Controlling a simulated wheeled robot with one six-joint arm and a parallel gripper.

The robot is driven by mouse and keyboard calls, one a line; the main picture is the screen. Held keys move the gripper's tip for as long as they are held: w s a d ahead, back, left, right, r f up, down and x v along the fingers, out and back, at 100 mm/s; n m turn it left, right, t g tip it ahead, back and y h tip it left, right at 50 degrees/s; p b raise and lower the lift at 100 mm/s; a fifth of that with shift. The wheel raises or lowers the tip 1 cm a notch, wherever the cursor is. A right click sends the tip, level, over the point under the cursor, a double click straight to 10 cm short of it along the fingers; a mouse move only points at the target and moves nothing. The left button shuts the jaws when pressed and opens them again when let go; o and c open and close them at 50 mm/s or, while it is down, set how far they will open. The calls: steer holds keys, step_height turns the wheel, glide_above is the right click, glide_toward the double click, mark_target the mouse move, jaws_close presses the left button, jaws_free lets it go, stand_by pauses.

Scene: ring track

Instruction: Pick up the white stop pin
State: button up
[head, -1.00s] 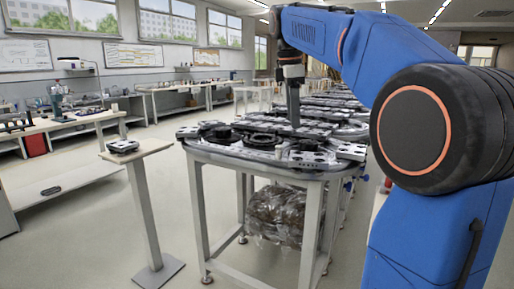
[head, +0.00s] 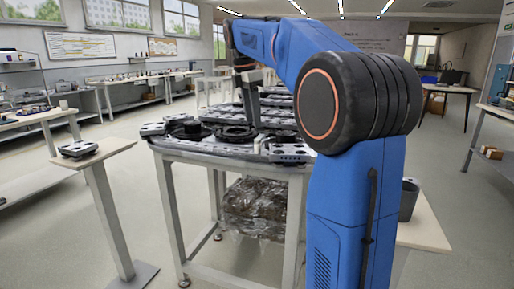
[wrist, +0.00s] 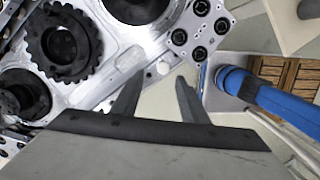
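The white stop pin (head: 257,144) is a small pale upright piece near the front edge of the ring track table (head: 225,151). In the wrist view a small round white top, which looks like the pin (wrist: 163,68), lies just beyond and between my fingertips. My gripper (wrist: 158,80) is open and empty there, its two grey fingers apart and pointing towards the track edge. In the head view my gripper (head: 255,124) hangs over the track, above and close to the pin; its fingers are too small there to tell apart.
Black gear rings (wrist: 64,42) and a plate with round black studs (wrist: 200,30) sit near my fingers. A small stand (head: 95,155) with a grey block (head: 79,148) is left of the table. Floor between them is clear.

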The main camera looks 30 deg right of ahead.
mark_target(257, 140)
steer(key=f, duration=0.3)
steer(key=shift+d+f, duration=0.25)
steer(key=shift+s+d+f, duration=0.15)
steer(key=shift+f, duration=0.7)
steer(key=shift+s+d+f, duration=0.1)
steer(key=shift+d+f, duration=0.05)
steer(key=shift+f, duration=0.7)
steer(key=shift+s+d+f, duration=0.15)
steer(key=shift+f, duration=0.7)
jaws_close()
